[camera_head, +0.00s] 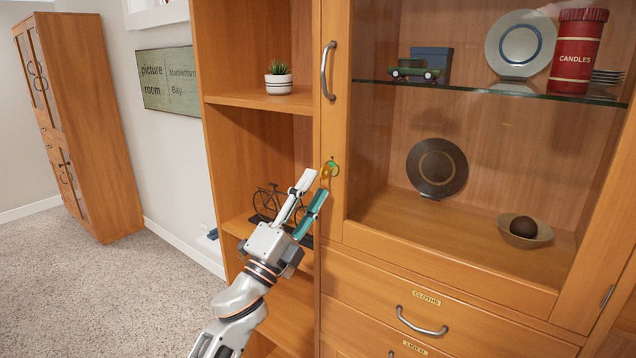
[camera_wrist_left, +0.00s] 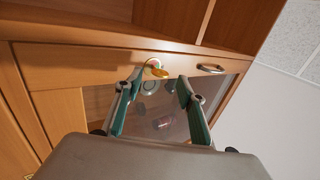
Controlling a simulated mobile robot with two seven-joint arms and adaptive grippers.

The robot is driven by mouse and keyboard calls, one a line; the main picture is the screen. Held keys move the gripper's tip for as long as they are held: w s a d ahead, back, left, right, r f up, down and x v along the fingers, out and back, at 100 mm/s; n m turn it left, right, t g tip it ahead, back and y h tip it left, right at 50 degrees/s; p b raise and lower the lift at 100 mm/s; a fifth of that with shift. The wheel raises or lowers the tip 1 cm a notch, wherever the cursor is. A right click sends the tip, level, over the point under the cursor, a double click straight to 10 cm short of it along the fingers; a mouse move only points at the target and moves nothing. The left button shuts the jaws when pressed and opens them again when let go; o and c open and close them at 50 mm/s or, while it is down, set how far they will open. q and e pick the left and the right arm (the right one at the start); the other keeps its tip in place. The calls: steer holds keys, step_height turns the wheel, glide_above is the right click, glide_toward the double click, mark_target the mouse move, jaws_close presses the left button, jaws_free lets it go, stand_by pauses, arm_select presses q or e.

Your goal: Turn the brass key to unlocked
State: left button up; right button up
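The brass key (camera_head: 325,172) sits in a lock on the left frame of the cabinet's glass door (camera_head: 480,200), below the door handle. A small green ring shows around the lock. In the left wrist view the key (camera_wrist_left: 159,72) shows with a yellow bow, just beyond the gap between my fingertips. My left gripper (camera_head: 314,184) is open, its two fingers with green pads pointing at the key from below left. It also shows in the left wrist view (camera_wrist_left: 160,82). I cannot tell whether a finger touches the key. My right gripper is in neither view.
The door's curved metal handle (camera_head: 328,71) is above the lock. Open shelves to the left hold a potted plant (camera_head: 278,78) and a bicycle model (camera_head: 268,203). Drawers with handles (camera_head: 421,322) lie below the door. Carpet at the left is clear.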

arm_select(q)
steer(key=v, duration=0.9)
steer(key=shift+a, duration=0.15)
steer(key=s+a+f+n+g+y, duration=0.1)
steer(key=s+a+f+n+y, duration=0.3)
steer(key=f, duration=0.5)
steer(key=s+a+f+n+g+y, duration=0.1)
steer(key=s+a+f+n+y, duration=0.3)
steer(key=f, duration=0.6)
steer(key=a+f+n+g+y, duration=0.1)
steer(key=a+f+n+y, duration=0.1)
steer(key=f+n, duration=0.55)
steer(key=s+a+f+n+g, duration=0.2)
steer(key=s+f+g, duration=0.1)
steer(key=s+f, duration=0.6)
steer(key=s+a+f+n+g+y, duration=0.1)
steer(key=s+a+f+n+g, duration=0.1)
steer(key=s+f, duration=0.7)
step_height(320, 180, down, 2)
steer(key=shift+s+n+g, duration=0.35)
steer(key=shift+n+g, duration=0.1)
steer(key=shift+g, duration=0.35)
steer(key=shift+a, duration=0.15)
